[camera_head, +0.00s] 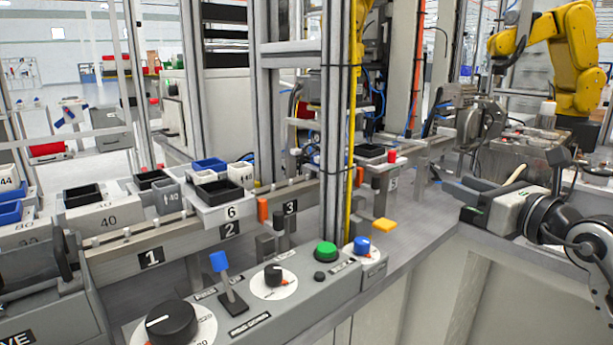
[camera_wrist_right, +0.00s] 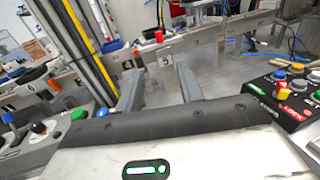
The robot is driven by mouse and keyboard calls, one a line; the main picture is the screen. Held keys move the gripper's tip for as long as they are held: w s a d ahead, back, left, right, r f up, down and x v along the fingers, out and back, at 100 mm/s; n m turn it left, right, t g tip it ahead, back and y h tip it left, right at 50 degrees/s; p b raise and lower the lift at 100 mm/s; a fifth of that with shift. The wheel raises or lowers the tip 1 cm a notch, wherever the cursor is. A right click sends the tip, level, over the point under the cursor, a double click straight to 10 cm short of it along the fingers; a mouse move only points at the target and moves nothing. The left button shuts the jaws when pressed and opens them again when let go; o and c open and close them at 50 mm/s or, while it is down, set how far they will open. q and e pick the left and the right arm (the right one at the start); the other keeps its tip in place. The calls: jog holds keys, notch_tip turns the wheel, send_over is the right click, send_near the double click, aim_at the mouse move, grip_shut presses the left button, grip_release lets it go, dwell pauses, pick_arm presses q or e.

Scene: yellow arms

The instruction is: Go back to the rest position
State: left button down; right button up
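My right gripper (camera_head: 458,188) is at the right of the head view, over the grey bench top. It points left, and its arm comes in from the right edge. In the right wrist view the two grey fingers (camera_wrist_right: 160,88) stand apart with nothing between them, so it is open and empty. The fingers look clear of the fixtures around them. My left gripper does not show in the head view.
A control panel (camera_head: 290,290) with knobs, a blue-tipped lever (camera_head: 224,268) and a green button (camera_head: 326,250) fills the front. A numbered rail (camera_head: 185,240) with trays lies behind it. A yellow robot arm (camera_head: 565,50) stands back right. The grey bench (camera_head: 425,225) has bare room.

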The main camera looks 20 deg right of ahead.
jog(key=a+f+m+y+p, duration=0.2)
jog(key=a+f+m+y, duration=0.25)
jog(key=a, duration=0.35)
pick_arm(q)
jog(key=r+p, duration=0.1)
jog(key=p, duration=0.2)
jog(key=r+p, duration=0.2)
jog(key=p, duration=0.1)
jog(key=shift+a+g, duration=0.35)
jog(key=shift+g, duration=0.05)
pick_arm(e)
jog(key=s+a+f+m+g+h, duration=0.1)
jog(key=s+a+f+m+g, duration=0.1)
jog(key=s+a+f+m, duration=0.3)
jog(key=s+a+f+m+g+h, duration=0.1)
jog(key=s+a+f+m+g, duration=0.1)
jog(key=s+a+f+m, duration=0.3)
jog(key=s+a+f+m+g+h, duration=0.1)
jog(key=s+a+f+m+g, duration=0.2)
jog(key=s+a+f+m, duration=0.3)
jog(key=a+f+m, duration=0.4)
jog(key=f+m, duration=0.5)
jog(key=m, duration=0.6)
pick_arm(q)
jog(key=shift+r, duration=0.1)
